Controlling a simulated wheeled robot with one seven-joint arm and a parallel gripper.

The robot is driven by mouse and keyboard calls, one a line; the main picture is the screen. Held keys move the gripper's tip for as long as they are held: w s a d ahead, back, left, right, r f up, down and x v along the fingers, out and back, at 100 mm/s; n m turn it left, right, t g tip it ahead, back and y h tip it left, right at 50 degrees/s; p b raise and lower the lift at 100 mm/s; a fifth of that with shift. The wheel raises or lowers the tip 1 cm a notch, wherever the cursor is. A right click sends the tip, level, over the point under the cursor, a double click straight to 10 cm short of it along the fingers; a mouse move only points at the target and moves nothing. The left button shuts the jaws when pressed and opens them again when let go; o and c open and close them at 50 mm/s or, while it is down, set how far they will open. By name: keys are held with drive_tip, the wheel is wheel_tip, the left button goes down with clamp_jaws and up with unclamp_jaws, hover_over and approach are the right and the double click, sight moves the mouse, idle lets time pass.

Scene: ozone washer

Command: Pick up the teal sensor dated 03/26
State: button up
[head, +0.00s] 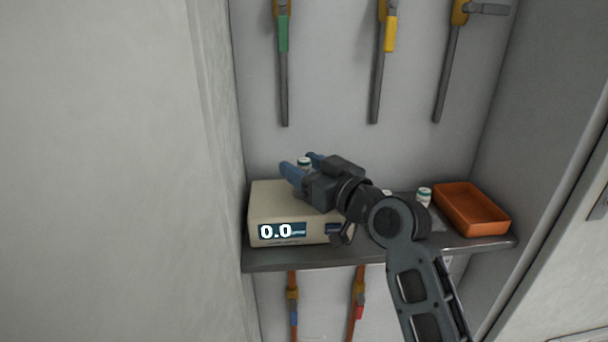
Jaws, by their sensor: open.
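My gripper (298,165) has two blue fingers, spread apart, above the back of the cream meter (265,208). A small white cylinder with a dark teal band (304,161) shows between or just behind the fingertips. I cannot tell whether the fingers touch it, and its lower part is hidden. A second small white cylinder with a teal band (424,193) stands on the shelf to the right of my arm. A bit of another white thing (387,193) shows behind my arm. No date can be read on any of them.
The meter reads 0.0 and stands on a grey metal shelf (300,262). An orange tray (470,208) sits at the shelf's right end, apparently empty. Pipes with green (284,35) and yellow (390,35) valve handles run down the back wall. Cabinet walls close in both sides.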

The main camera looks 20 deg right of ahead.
drive_tip(key=c, duration=1)
